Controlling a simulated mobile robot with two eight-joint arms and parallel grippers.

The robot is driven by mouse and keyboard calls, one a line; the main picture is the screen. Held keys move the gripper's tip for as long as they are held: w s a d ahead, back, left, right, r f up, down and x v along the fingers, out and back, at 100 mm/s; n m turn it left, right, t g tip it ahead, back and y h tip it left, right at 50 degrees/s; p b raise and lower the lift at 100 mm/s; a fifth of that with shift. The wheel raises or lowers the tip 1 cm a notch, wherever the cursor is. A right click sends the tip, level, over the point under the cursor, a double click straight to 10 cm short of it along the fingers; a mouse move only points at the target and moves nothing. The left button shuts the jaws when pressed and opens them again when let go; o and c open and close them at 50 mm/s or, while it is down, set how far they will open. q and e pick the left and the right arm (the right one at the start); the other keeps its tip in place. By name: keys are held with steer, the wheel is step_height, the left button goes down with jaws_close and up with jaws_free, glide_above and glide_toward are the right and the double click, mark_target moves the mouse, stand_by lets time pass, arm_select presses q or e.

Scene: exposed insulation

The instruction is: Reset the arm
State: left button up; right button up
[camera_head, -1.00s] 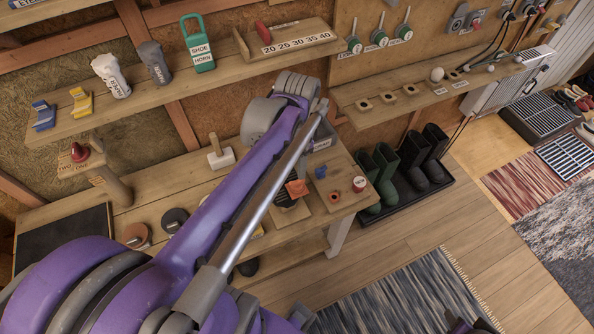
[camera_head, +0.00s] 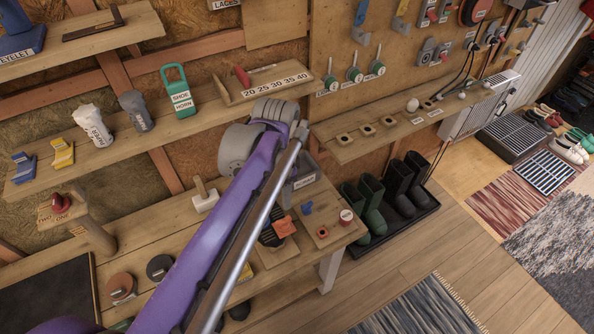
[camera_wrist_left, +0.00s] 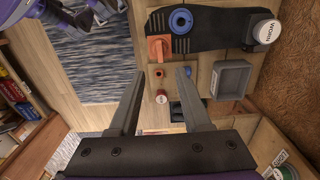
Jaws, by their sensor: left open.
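My left arm (camera_head: 222,223) runs from the bottom edge up to a grey joint above the workbench in the head view. Its gripper fingers cannot be made out there. In the left wrist view my left gripper (camera_wrist_left: 161,73) is open, with its two grey fingers apart and nothing between them. My right gripper cannot be identified in either view.
Green and black boots stand in a black tray (camera_head: 395,225) right of the bench. Wooden floor (camera_head: 450,245) and rugs lie at the right.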

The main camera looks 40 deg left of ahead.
arm_select(q)
steer(key=s+d+f+n+t, duration=0.2)
steer(key=d+f, duration=0.1)
steer(key=d, duration=0.3)
steer(key=s+d+f+n+t, duration=0.2)
steer(key=d+f+t, duration=0.1)
steer(key=d, duration=0.4)
steer(key=shift+f+t, duration=0.3)
steer(key=shift+f, duration=0.5)
